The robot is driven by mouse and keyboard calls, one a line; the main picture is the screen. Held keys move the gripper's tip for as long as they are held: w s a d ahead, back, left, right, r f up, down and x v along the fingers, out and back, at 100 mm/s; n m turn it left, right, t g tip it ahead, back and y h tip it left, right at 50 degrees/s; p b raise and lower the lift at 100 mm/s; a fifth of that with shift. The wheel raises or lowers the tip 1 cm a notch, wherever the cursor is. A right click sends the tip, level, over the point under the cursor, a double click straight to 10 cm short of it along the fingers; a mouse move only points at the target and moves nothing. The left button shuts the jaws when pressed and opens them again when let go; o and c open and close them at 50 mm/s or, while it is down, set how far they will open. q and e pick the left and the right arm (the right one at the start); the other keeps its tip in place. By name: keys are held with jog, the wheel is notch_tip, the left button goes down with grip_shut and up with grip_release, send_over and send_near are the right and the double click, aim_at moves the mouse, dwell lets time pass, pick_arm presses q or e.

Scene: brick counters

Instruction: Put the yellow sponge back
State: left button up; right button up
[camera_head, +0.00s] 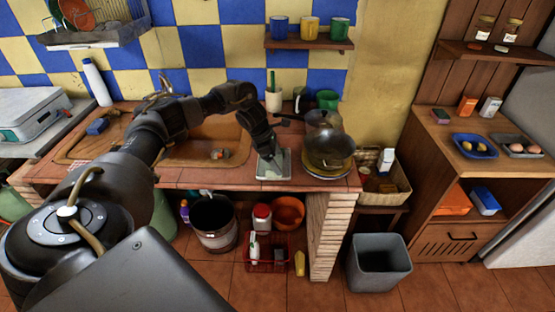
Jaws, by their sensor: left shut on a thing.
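My left arm reaches across the counter from the left. My left gripper (268,148) points down over a small pale tray (262,178) on the counter's front part. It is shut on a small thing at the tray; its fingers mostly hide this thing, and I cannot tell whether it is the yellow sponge. A yellow object (299,262) stands on the floor by the brick pillar, too small to identify. My right gripper is not in view.
A glass pot (328,145) stands just right of the tray, with a green mug (327,99) behind it. A sink (205,140) is to the left. A shelf with several mugs (310,28) hangs above. A grey bin (379,262) stands on the floor.

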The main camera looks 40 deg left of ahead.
pick_arm(q)
jog(key=o, duration=0.9)
jog(key=shift+r+p, duration=0.6)
jog(key=shift+p, duration=0.15)
jog(key=shift+a+r+b, duration=0.2)
jog(key=shift+r+b, duration=0.15)
jog(key=shift+b, duration=0.05)
jog(key=b+v, duration=0.1)
jog(key=v, duration=1)
jog(key=shift+s+b, duration=0.2)
jog(key=shift+b, duration=0.1)
jog(key=shift+d, duration=0.1)
